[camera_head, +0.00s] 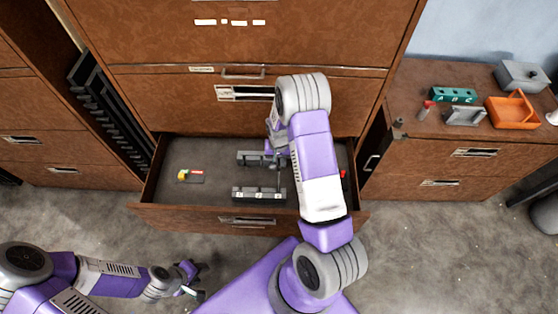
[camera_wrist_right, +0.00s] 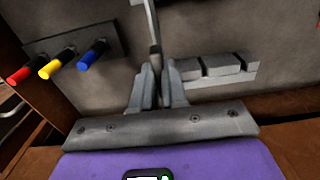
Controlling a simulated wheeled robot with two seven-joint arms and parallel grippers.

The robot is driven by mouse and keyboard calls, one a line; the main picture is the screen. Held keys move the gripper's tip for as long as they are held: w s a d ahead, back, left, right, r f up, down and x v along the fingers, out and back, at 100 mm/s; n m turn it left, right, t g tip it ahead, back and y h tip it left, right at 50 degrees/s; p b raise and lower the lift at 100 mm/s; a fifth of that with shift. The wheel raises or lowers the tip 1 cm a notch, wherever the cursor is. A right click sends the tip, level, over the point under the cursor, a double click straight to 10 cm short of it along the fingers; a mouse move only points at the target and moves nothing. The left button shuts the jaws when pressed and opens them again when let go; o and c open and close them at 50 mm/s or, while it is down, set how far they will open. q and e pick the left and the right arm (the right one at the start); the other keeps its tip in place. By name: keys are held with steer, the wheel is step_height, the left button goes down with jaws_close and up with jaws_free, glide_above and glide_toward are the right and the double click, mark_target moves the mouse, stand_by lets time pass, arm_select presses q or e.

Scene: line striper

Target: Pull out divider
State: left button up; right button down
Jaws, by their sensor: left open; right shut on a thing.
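The drawer (camera_head: 185,217) is pulled open below the cabinet front. My right gripper (camera_wrist_right: 154,78) is inside it, shut on a thin grey upright piece that looks like the divider (camera_wrist_right: 152,25). The fingers pinch its lower part in the right wrist view. In the head view my right arm covers much of the drawer's right side. A grey slotted block (camera_head: 258,194) lies near the drawer front, and another grey slotted piece (camera_head: 250,158) lies behind it. My left gripper (camera_head: 192,281) is open and empty outside the drawer, at the lower left.
A small plate with coloured pegs (camera_head: 190,176) lies in the drawer's left part; red, yellow and blue pegs (camera_wrist_right: 55,65) show in the wrist view. An orange caddy (camera_head: 512,112), a green block (camera_head: 453,95) and a grey box (camera_head: 522,75) stand on the right cabinet.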

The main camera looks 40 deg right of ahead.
steer(key=shift+r+p, duration=1.2)
steer(key=shift+r, duration=0.65)
